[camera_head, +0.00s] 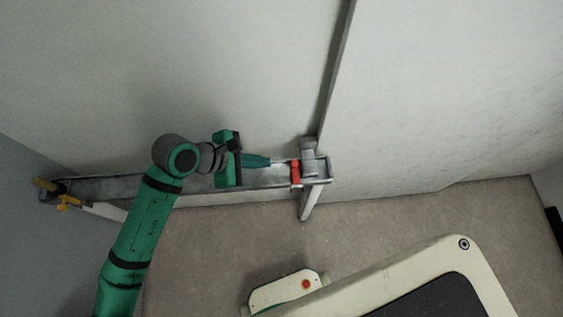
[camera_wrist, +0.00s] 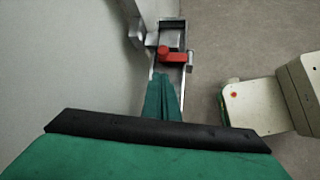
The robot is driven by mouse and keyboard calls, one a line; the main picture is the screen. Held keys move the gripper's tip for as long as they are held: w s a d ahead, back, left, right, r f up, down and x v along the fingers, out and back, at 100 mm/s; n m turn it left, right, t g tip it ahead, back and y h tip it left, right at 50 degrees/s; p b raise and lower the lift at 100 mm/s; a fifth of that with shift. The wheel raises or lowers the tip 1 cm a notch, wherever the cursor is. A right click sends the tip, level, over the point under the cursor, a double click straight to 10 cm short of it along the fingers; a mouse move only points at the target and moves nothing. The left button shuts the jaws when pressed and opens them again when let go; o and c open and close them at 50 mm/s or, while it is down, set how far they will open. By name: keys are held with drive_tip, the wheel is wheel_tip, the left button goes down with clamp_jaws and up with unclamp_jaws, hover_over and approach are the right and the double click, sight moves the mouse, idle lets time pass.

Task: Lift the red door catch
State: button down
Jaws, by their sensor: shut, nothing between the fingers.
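The red door catch (camera_head: 296,172) sits on a grey metal rail (camera_head: 110,187) close to the rail's right end, in the head view. In the wrist view the red catch (camera_wrist: 176,56) lies just beyond my fingertips, as a rounded red knob with a bar reaching right. My gripper (camera_head: 268,161) is green and points right along the rail toward the catch. Its fingers (camera_wrist: 164,82) are together with nothing between them. A small gap seems to separate the fingertips from the catch; whether they touch is hard to tell.
A grey bracket (camera_head: 309,158) stands right beside the catch, below a vertical seam strip (camera_head: 336,75) on the pale wall. A yellow-orange fitting (camera_head: 62,197) is at the rail's left end. Bare brown floor (camera_head: 400,215) lies in front.

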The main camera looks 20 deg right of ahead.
sight(296, 172)
drive_tip(key=x, duration=1)
drive_tip(key=shift+f, duration=0.1)
